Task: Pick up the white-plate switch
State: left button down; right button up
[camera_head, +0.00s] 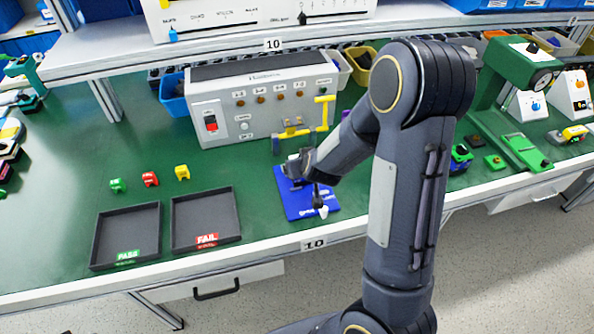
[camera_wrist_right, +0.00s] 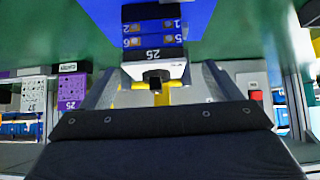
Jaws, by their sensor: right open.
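The white-plate switch (camera_wrist_right: 155,71) shows in the right wrist view as a dark body with numbered terminals, a "25" label and a white plate with a black knob. Its plate lies between the two spread fingers of my right gripper (camera_wrist_right: 158,82), with visible gaps at both sides. In the head view my right gripper (camera_head: 305,180) is low over the blue mat (camera_head: 295,205). My gripper and arm cover part of the mat there. A small dark and white shape shows beside the fingers, but I cannot tell which part it is. My left gripper is not in view.
A grey test box (camera_head: 260,104) with a yellow clamp (camera_head: 297,132) stands behind the mat. Black PASS (camera_head: 127,259) and FAIL (camera_head: 205,243) trays lie to the left, with small green, red and yellow pieces behind them. The green tabletop between is clear.

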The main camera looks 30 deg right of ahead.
jog(key=f, duration=0.1)
jog(key=w+f, duration=0.1)
jog(key=w+d+f, duration=0.1)
jog(key=shift+f, duration=0.2)
jog(key=shift+w+f, duration=0.3)
jog(key=shift+w, duration=0.05)
jog(key=c, duration=1.2)
